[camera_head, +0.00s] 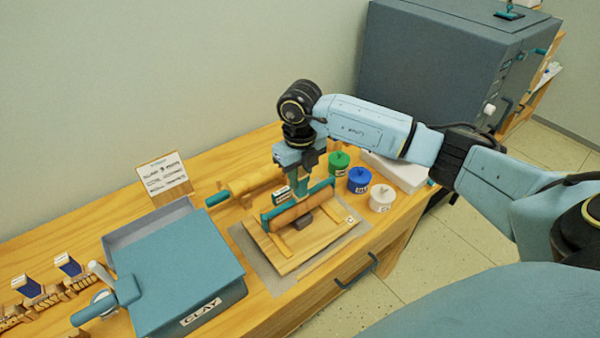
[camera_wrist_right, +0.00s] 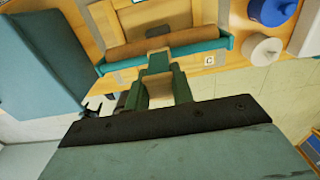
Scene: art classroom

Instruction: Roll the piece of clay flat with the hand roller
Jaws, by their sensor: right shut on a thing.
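My right gripper (camera_head: 301,188) points down and is shut on the hand roller, which has a teal frame and a brown cylinder (camera_head: 300,210). The roller is over the wooden board (camera_head: 318,248). A small dark brown piece of clay (camera_head: 305,220) lies on the board, right by the roller's near side. I cannot tell whether the roller touches it. In the right wrist view the gripper (camera_wrist_right: 158,65) holds the teal frame at its middle, with the brown cylinder (camera_wrist_right: 170,45) beyond it. My left gripper is not in view.
The board has wooden strips and lies on a grey mat (camera_head: 262,272). A teal box marked CLAY (camera_head: 190,265) stands to the left. A yellow rolling pin (camera_head: 250,183) lies behind. Green (camera_head: 339,165), blue (camera_head: 359,181) and white (camera_head: 382,198) pots stand to the right.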

